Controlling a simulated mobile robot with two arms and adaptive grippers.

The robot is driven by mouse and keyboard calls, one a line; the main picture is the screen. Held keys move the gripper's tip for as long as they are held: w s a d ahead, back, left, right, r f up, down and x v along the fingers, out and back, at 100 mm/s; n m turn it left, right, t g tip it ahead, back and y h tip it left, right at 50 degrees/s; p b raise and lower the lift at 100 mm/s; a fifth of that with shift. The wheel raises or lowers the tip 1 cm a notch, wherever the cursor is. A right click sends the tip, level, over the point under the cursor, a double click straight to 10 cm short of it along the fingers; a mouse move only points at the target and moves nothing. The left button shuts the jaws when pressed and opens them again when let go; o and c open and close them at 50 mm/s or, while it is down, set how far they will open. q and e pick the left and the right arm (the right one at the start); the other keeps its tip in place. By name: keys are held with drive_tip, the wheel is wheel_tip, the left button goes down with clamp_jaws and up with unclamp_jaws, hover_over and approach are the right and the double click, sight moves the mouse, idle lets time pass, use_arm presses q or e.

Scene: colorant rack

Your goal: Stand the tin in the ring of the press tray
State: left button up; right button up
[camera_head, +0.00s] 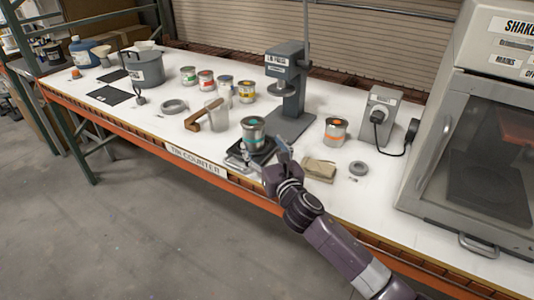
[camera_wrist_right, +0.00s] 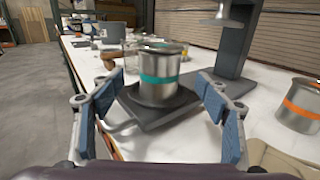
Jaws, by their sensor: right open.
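A metal tin with a teal band (camera_head: 253,138) stands upright on the dark press tray (camera_head: 262,158) near the counter's front edge. In the right wrist view, the tin (camera_wrist_right: 158,78) sits at the round dark ring (camera_wrist_right: 160,97) on the tray (camera_wrist_right: 150,122); its bottom edge is partly hidden by the ring. My right gripper (camera_head: 280,158) is at the counter's front edge, beside the tray. In the wrist view, its fingers (camera_wrist_right: 160,108) are spread wide and empty, with the tin ahead between them, not touching. My left gripper is not in view.
The press (camera_head: 287,80) stands behind the tray. An orange-banded tin (camera_head: 335,132), a folded tan cloth (camera_head: 319,169) and a grey tape roll (camera_head: 358,168) lie to the right. A clear jug (camera_head: 216,117) and several tins stand left. The shaker (camera_head: 475,140) fills the right end.

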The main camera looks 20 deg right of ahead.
drive_tip(key=shift+s, duration=1.8)
drive_tip(key=shift+c, duration=0.2)
